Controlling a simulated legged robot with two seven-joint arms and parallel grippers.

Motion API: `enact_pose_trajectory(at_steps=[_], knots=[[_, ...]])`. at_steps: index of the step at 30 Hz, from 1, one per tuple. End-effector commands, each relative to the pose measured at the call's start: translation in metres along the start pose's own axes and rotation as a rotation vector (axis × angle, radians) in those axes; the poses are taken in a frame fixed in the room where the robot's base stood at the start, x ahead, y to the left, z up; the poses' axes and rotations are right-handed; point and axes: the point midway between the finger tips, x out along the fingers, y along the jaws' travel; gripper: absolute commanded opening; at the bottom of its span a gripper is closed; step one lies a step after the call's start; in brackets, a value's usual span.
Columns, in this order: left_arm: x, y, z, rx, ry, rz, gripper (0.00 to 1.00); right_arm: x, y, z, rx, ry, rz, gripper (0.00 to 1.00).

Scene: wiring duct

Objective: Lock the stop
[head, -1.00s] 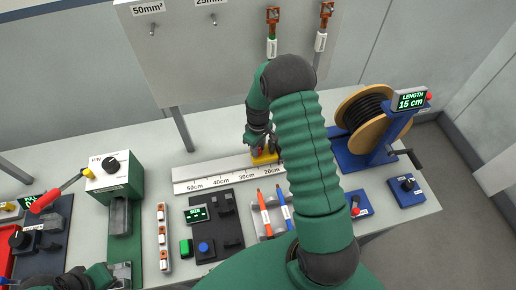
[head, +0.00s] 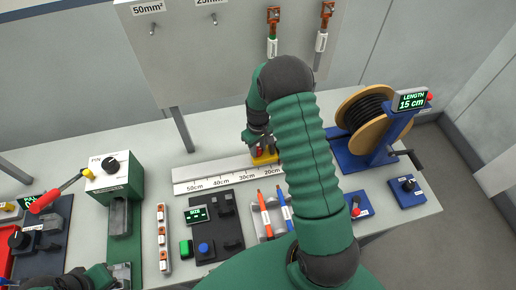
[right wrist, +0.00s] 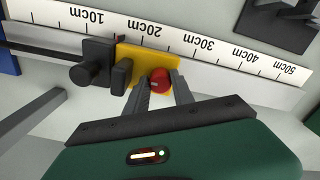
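The stop is a yellow block (head: 264,157) on the white ruler rail (head: 225,176), near its right end in the head view. In the right wrist view the yellow block (right wrist: 158,56) sits near the 20cm mark, with a red knob (right wrist: 159,80) on its near side. My right gripper (head: 258,143) is at the stop. In the right wrist view its two fingers (right wrist: 160,89) stand either side of the red knob, apart, with slight gaps; contact is unclear. My left gripper (head: 98,278) is partly cut off at the lower left, its fingers unclear.
A cable spool (head: 372,108) on a blue stand is at the right. A green press (head: 115,180) stands at the left. A dark SIZE unit (head: 212,222) and orange and blue tools (head: 265,215) lie in front of the rail. Black knobs (right wrist: 92,70) sit beside the stop.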

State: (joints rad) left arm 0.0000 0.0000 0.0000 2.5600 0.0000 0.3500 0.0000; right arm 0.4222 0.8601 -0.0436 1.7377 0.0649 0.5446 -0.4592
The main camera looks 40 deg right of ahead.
Motion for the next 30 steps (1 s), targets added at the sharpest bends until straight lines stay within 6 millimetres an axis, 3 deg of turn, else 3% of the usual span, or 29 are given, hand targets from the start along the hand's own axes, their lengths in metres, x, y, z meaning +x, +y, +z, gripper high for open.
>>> enact_pose_trajectory(at_steps=[1,5,20,23,30], knots=[[-0.001,0.000,0.000,0.000,0.000,0.000,0.00,-0.004,0.003,-0.005,0.001,0.014,0.007,0.35],[0.000,0.000,0.000,0.000,0.000,0.000,0.00,-0.003,0.002,-0.003,0.000,0.009,0.005,0.51],[-0.001,0.000,0.000,0.000,0.000,0.000,0.00,-0.001,0.001,0.000,-0.058,0.001,0.000,0.51],[-0.004,0.000,-0.001,0.000,0.000,0.000,0.00,-0.002,0.002,0.001,-0.200,0.001,0.000,0.51],[-0.013,0.000,-0.003,0.000,0.000,0.000,0.00,-0.002,0.002,0.000,-0.744,0.001,0.000,0.51]])
